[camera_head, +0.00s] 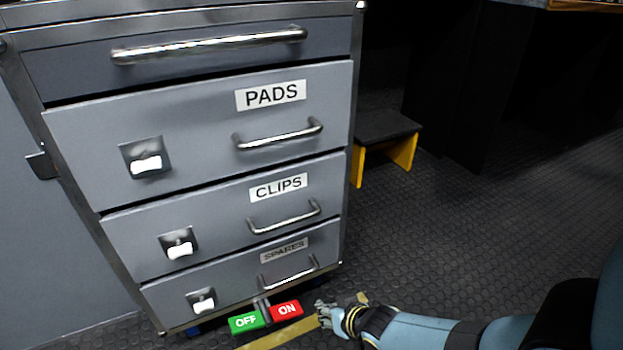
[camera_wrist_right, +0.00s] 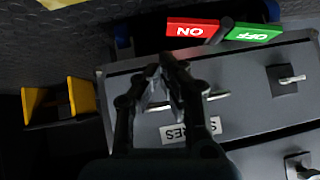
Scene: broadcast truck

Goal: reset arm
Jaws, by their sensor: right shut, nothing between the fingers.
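My right gripper (camera_head: 326,316) reaches in from the lower right of the head view, low over the floor just right of the red ON pedal (camera_head: 286,310). In the right wrist view my right gripper (camera_wrist_right: 163,75) has its fingers together, with nothing between them. It shows in front of the drawer labelled SPARES (camera_wrist_right: 180,130). I cannot tell whether it touches the drawer front. My left gripper is in neither view.
A grey cabinet with PADS (camera_head: 200,125), CLIPS (camera_head: 220,205) and SPARES drawers stands at left, all drawers looking closed. A green OFF pedal (camera_head: 246,322) sits beside the ON pedal. A black and yellow step (camera_head: 388,127) stands behind. The ribbed floor (camera_head: 440,230) at right is clear.

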